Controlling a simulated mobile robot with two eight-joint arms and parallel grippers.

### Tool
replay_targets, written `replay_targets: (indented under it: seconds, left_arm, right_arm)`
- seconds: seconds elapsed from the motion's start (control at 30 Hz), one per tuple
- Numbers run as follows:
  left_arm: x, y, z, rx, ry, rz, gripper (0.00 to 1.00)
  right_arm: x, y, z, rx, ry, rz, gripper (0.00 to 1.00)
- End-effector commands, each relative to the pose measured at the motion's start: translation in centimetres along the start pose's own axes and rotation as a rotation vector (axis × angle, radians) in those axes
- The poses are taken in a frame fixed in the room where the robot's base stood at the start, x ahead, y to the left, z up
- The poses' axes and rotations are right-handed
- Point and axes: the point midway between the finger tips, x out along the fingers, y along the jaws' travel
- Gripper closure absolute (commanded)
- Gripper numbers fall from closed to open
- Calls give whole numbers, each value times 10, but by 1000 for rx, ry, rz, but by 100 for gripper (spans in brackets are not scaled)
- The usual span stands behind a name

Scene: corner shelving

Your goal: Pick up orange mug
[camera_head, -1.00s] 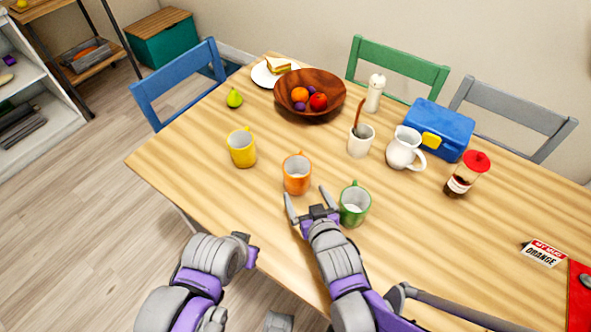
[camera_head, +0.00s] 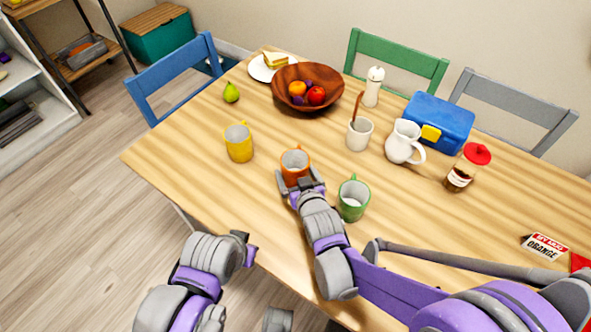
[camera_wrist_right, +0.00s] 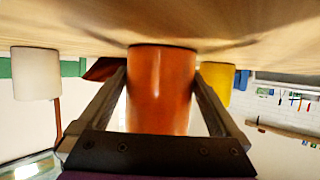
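The orange mug (camera_head: 294,163) stands upright on the wooden table, partly hidden by my right gripper (camera_head: 299,178) at its near side. In the right wrist view, turned upside down, the orange mug (camera_wrist_right: 160,88) fills the space between the two fingers of the right gripper (camera_wrist_right: 161,80). The fingers are spread on either side of the mug; I see no clear squeeze, and contact is hard to tell. My left gripper (camera_head: 246,250) hangs low at the table's near edge, away from the mugs; its fingers do not show clearly.
A green mug (camera_head: 353,198) stands close right of my right gripper. A yellow mug (camera_head: 239,143) is to the left. A white cup (camera_head: 359,136), white pitcher (camera_head: 402,143) and wooden bowl (camera_head: 322,95) stand behind. The table's left front is clear.

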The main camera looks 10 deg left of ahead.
Motion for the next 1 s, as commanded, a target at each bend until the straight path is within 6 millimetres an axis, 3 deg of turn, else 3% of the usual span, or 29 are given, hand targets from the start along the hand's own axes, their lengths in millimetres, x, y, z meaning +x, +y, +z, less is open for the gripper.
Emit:
replay_targets:
  seconds: [0.07, 0.43, 0.73, 1.0]
  left_arm:
    - [0, 0, 0, 0, 0, 0, 100]
    - [0, 0, 0, 0, 0, 0, 100]
    - [-2, 0, -1, 0, 1, 0, 100]
    - [-18, 0, -9, 0, 7, 0, 100]
  right_arm:
    - [0, 0, 0, 0, 0, 0, 16]
    - [0, 0, 0, 0, 0, 0, 81]
    - [-3, 0, -7, 0, 1, 0, 81]
    - [-24, -1, -54, -1, 1, 0, 81]
